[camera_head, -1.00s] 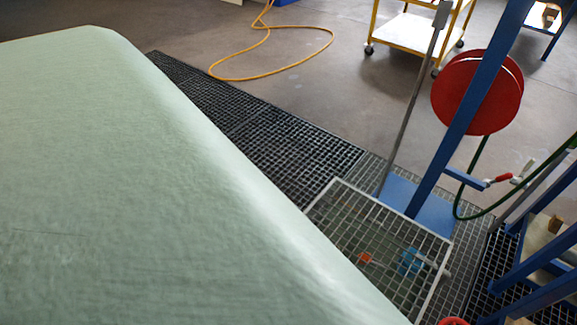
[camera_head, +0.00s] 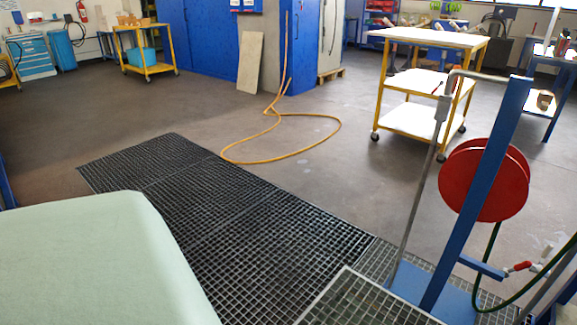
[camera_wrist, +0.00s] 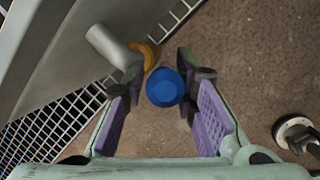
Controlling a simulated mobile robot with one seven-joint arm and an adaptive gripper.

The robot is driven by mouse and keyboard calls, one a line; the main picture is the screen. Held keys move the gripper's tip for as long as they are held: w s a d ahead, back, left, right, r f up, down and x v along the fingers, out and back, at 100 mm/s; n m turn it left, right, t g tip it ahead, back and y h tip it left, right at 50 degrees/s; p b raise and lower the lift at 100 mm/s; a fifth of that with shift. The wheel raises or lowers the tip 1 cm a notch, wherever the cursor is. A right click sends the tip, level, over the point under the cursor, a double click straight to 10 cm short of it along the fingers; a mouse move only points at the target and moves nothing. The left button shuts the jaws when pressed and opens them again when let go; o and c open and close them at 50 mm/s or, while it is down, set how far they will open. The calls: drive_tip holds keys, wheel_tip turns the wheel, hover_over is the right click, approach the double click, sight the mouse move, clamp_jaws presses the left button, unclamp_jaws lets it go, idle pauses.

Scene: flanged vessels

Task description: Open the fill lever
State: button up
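In the wrist view, my gripper (camera_wrist: 160,70) is open, with a purple-padded finger on each side. A round blue part (camera_wrist: 164,87) shows between the fingertips; I cannot tell whether they touch it. Behind it are an orange-yellow part (camera_wrist: 147,56) and a short grey pipe stub (camera_wrist: 113,47) on a grey body. I cannot tell whether the blue part is the fill lever. In the head view, a small red-handled valve (camera_head: 519,266) sits by a green hose at the right. My gripper is not visible in the head view.
A red hose reel (camera_head: 484,180) hangs on a blue post (camera_head: 478,190) at the right. Dark floor grating (camera_head: 240,235) runs across the middle. A yellow hose (camera_head: 285,155) lies on the floor, and a yellow trolley (camera_head: 425,80) stands behind. Brown floor lies open between them.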

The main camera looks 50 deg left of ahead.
drive_tip(key=o, duration=0.3)
drive_tip(key=shift+o, duration=0.2)
drive_tip(key=v, duration=1.2)
idle(0.3)
